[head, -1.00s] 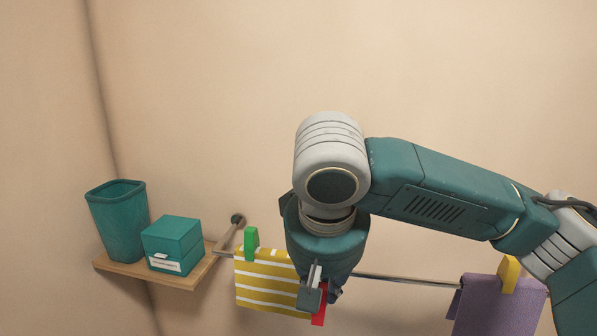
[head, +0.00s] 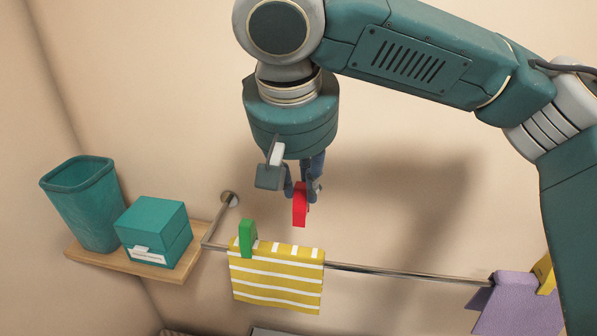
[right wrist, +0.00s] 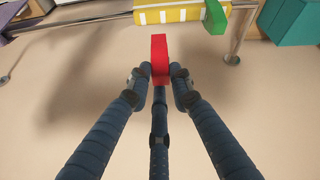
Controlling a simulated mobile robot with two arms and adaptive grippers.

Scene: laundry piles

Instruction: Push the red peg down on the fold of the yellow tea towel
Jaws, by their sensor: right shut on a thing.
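My right gripper (head: 302,190) is shut on the red peg (head: 300,206). It holds the peg upright in the air above the rail, apart from the towel. A green peg (head: 247,239) is clipped on the left part of the fold. The right part of the fold has no peg. My left gripper is not in view.
The metal rail (head: 410,272) runs from a wall bracket (head: 228,199) to the right. A purple cloth (head: 507,305) with a yellow peg (head: 544,274) hangs there. A wooden shelf (head: 84,257) holds a teal bin (head: 84,205) and a teal box (head: 154,232) at left.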

